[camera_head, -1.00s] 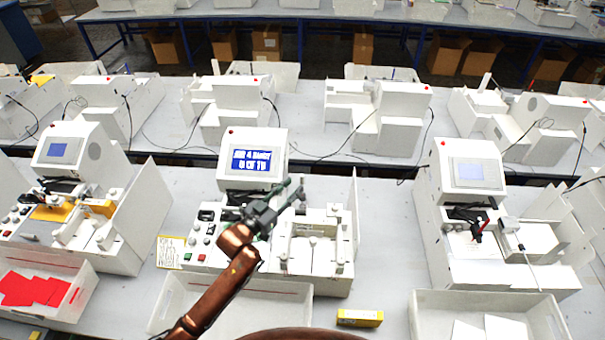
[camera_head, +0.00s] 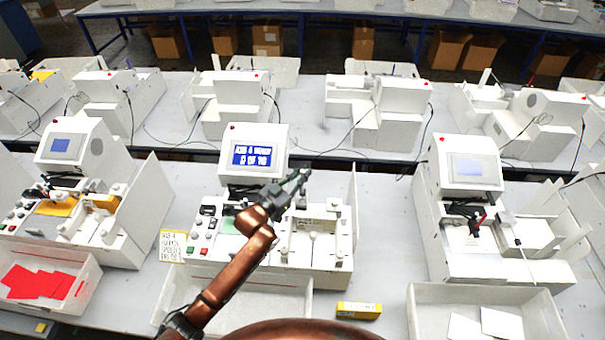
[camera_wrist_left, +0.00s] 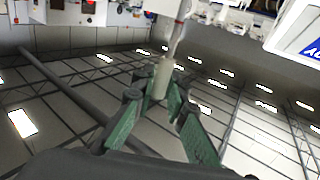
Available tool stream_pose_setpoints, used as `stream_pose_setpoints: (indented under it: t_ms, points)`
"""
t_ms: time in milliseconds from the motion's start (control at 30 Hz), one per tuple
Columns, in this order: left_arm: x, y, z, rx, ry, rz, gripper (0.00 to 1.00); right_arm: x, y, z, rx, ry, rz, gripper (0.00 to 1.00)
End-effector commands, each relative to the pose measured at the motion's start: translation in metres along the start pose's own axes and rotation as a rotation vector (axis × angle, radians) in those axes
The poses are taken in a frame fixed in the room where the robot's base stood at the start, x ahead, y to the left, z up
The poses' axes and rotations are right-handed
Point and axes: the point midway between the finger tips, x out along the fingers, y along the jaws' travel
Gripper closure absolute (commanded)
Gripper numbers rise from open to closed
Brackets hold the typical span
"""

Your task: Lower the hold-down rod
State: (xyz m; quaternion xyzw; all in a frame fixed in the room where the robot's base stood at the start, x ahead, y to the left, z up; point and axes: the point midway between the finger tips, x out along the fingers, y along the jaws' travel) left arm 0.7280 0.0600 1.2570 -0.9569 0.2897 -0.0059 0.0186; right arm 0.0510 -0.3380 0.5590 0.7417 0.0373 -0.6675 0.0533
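The middle plotter (camera_head: 252,150) is white, with a lit blue screen. My left gripper (camera_head: 304,177) is above its right half, right of and below the screen. In the left wrist view the green fingers (camera_wrist_left: 163,95) are close on both sides of the pale end of a rod (camera_wrist_left: 163,72), which seems to be the hold-down rod. They look shut on it. The rod runs up out of that view. In the head view the gripper and arm hide most of the rod. My right gripper is not in view.
Buttons stand on the plotter's left panel (camera_head: 203,229), beside a yellow note card (camera_head: 172,246). A white tray (camera_head: 290,300) and a yellow box (camera_head: 359,310) are in front. Similar plotters stand left (camera_head: 75,150) and right (camera_head: 467,165).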

Motion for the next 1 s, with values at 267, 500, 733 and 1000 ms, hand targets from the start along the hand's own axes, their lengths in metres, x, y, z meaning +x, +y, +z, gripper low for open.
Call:
stream_pose_setpoints:
  t_ms: [267, 500, 733, 1000]
  points:
    - [0.000, 0.000, 0.000, 0.000, 0.000, 0.000, 1.00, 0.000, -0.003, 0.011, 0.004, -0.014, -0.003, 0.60]
    - [0.000, 0.000, 0.000, 0.000, -0.001, 0.000, 1.00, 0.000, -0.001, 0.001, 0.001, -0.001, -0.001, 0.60]
    - [-0.001, 0.000, 0.001, 0.001, 0.000, 0.000, 1.00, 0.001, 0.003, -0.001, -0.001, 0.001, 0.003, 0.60]
    - [-0.010, 0.006, 0.007, 0.037, 0.058, -0.003, 1.00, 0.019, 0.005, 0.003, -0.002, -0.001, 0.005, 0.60]
